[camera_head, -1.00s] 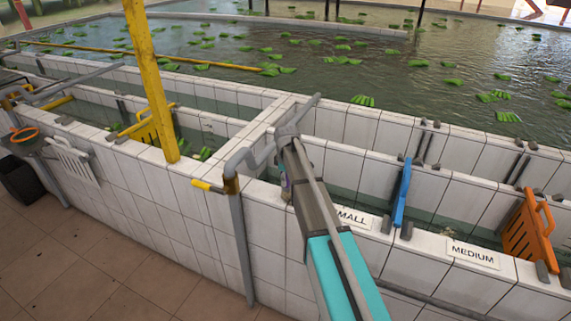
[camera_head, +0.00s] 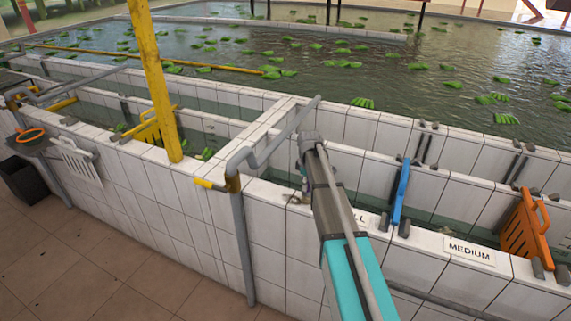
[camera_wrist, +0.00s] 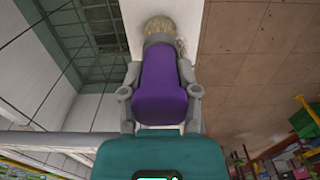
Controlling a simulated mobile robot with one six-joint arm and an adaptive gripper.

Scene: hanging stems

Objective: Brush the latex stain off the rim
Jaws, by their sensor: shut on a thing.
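My gripper (camera_wrist: 160,93) is shut on a brush with a purple handle (camera_wrist: 160,85) in the wrist view, one finger on each side. The brush's pale bristles (camera_wrist: 160,28) point to the top of the picture, over the white rim (camera_wrist: 134,12). I cannot tell whether they touch it. In the head view my arm crosses the tiled rim (camera_head: 262,188) left of the SMALL label and hides most of the gripper and brush. A small brownish mark (camera_head: 293,200) shows on the rim just left of my arm; it may be the latex stain.
A grey pipe (camera_head: 240,235) with a yellow handle stands left of my arm. A blue divider (camera_head: 401,192), the MEDIUM label (camera_head: 469,250) and an orange divider (camera_head: 527,232) are to the right. A yellow post (camera_head: 155,85) rises further left. The floor (camera_head: 120,255) in front is mostly clear.

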